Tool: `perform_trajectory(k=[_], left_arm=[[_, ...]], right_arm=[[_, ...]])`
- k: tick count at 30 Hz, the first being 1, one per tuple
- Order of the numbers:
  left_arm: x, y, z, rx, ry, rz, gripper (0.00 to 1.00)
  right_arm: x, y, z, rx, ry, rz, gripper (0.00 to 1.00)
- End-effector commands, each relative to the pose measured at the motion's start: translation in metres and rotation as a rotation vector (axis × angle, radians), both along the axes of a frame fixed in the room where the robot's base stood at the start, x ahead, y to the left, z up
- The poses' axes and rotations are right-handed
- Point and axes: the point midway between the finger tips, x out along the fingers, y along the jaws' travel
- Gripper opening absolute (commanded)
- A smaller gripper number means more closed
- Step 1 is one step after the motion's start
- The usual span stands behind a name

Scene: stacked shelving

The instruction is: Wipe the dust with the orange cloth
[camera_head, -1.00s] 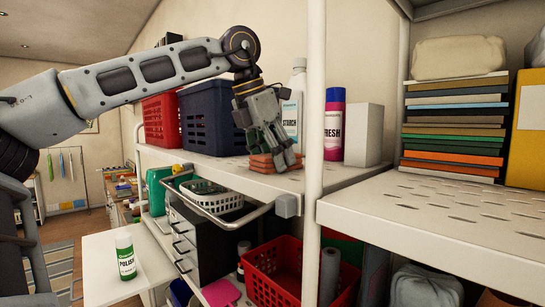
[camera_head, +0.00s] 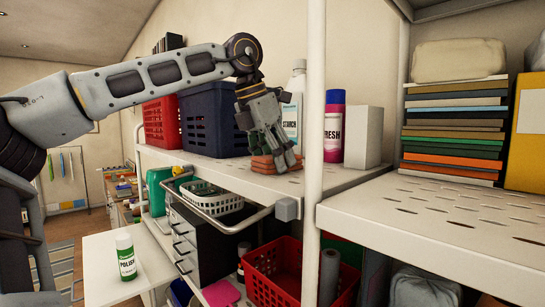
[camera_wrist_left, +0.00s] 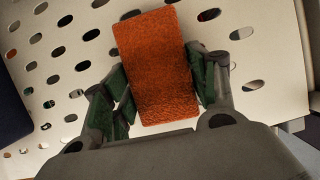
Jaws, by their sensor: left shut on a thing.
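My left gripper (camera_head: 272,150) reaches down to the upper white shelf in the head view. It is shut on the orange cloth (camera_head: 262,164), a folded block low at the shelf surface. In the left wrist view the orange cloth (camera_wrist_left: 156,65) is a flat rectangle between the two green-padded fingers of my left gripper (camera_wrist_left: 158,88). I cannot tell whether the cloth touches the shelf. No dust can be made out on the white shelf (camera_head: 225,172). My right gripper is not in view.
A navy basket (camera_head: 212,122) stands left of the gripper. A white post (camera_head: 315,110) rises at the shelf's front. A polish can (camera_head: 125,257) stands lower left.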

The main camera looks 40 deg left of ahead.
Motion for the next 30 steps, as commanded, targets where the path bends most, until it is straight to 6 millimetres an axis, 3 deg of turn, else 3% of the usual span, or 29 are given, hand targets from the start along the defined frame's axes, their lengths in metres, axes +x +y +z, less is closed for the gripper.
perform_trajectory(k=[30], left_arm=[[0.0083,0.0065,0.0012,0.001,-0.001,0.000,0.39]], right_arm=[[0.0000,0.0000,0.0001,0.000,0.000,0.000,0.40]])
